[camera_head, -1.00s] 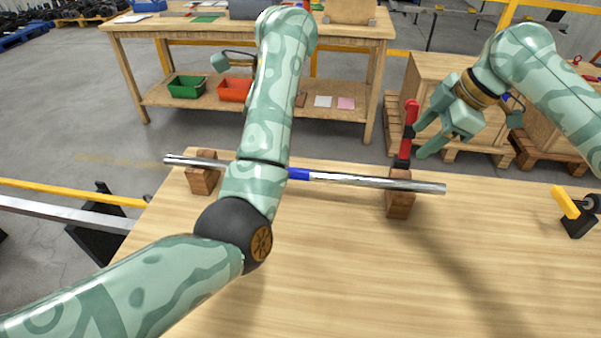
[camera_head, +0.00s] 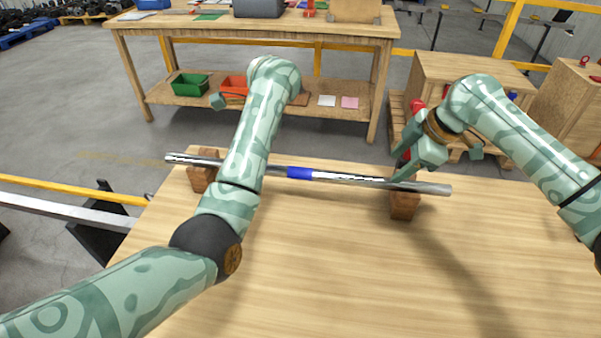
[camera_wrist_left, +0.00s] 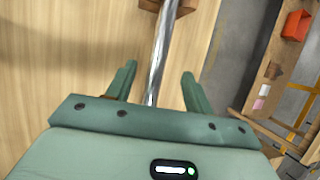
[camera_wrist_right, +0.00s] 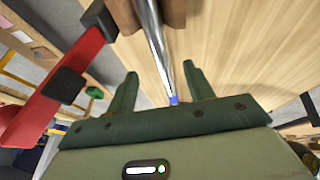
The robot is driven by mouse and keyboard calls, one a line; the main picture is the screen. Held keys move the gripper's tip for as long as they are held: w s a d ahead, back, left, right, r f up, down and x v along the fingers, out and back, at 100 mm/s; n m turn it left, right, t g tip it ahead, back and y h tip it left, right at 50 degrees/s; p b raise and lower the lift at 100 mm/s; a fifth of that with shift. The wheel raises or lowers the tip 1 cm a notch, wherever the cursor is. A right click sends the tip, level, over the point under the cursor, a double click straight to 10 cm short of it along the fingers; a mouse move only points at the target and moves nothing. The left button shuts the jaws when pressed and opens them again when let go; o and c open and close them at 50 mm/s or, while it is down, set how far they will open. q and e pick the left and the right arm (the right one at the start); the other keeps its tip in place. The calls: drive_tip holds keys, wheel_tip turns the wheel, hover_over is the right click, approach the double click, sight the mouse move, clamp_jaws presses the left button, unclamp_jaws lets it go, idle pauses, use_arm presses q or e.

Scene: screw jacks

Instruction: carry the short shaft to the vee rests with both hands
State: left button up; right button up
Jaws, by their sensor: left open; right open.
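The shaft (camera_head: 345,179) is a long shiny metal rod with a blue band (camera_head: 300,173). It lies across two brown wooden blocks, one on the left (camera_head: 202,179) and one on the right (camera_head: 404,206). My left gripper (camera_wrist_left: 158,72) is open, with the shaft running between its fingers in the left wrist view; my arm hides it in the head view. My right gripper (camera_head: 405,166) is open at the shaft near the right block. In the right wrist view its fingers (camera_wrist_right: 160,74) stand on either side of the shaft. I cannot tell which blocks are the vee rests.
A red upright part (camera_wrist_right: 60,95) stands close beside my right gripper, partly hidden in the head view. The wooden tabletop (camera_head: 330,270) is clear in front of the shaft. A workbench with a green bin (camera_head: 190,84) and wooden crates (camera_head: 470,68) stand behind.

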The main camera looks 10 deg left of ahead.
sight(381, 178)
use_arm(q)
drive_tip(key=x, duration=0.7)
drive_tip(key=shift+a+f, duration=0.1)
drive_tip(key=shift+f, duration=0.15)
use_arm(e)
drive_tip(key=x, duration=0.7)
drive_tip(key=shift+f, duration=0.25)
use_arm(q)
clamp_jaws()
use_arm(e)
clamp_jaws()
use_arm(q)
drive_tip(key=shift+r, duration=0.1)
use_arm(e)
drive_tip(key=shift+r, duration=0.1)
